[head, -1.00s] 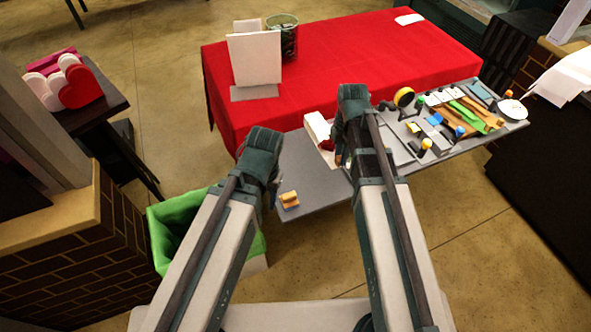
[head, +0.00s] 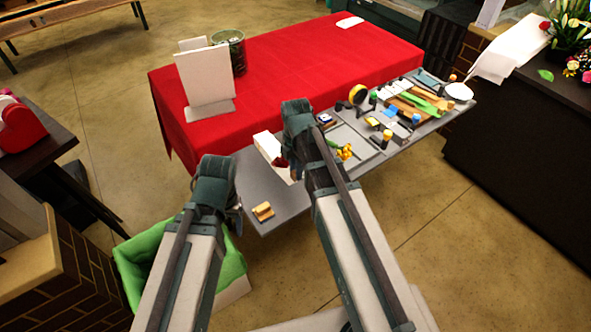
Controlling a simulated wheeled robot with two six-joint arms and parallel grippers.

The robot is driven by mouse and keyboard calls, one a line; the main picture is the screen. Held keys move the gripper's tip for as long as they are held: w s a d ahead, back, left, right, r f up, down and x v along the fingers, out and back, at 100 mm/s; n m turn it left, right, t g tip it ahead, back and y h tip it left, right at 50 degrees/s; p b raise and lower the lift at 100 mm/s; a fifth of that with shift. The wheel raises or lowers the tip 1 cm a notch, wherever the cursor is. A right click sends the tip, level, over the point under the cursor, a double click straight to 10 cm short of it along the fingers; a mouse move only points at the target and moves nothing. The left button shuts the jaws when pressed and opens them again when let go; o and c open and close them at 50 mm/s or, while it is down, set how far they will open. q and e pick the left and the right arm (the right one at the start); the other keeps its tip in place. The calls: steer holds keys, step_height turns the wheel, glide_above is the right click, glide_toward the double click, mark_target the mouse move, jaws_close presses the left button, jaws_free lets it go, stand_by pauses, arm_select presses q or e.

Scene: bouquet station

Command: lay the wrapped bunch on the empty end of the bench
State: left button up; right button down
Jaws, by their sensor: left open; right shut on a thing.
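A white wrapped bunch (head: 266,146) with a dark red part shows just left of my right gripper, over the grey bench; my arm hides much of it. My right gripper (head: 291,166) is shut on it, its fingertips mostly hidden. I cannot tell whether the bunch touches the bench. The near left end of the bench (head: 280,216) is bare except for a small orange-tan block (head: 263,211). My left gripper (head: 238,214) is open and empty, just left of that end.
Yellow flowers (head: 345,152), a tray and several tools crowd the bench's middle and right. Behind stands a red-covered table (head: 300,70) with a white board (head: 206,78) and a dark vase (head: 230,50). A green-lined bin (head: 135,270) stands below left; a dark counter (head: 530,140) is right.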

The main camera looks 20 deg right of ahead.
steer(key=shift+f+b, duration=3.45)
steer(key=shift+f, duration=0.55)
steer(key=shift+c, duration=1)
jaws_free()
steer(key=shift+r, duration=0.1)
step_height(320, 180, up, 7)
steer(key=p, duration=0.6)
steer(key=shift+p, duration=0.3)
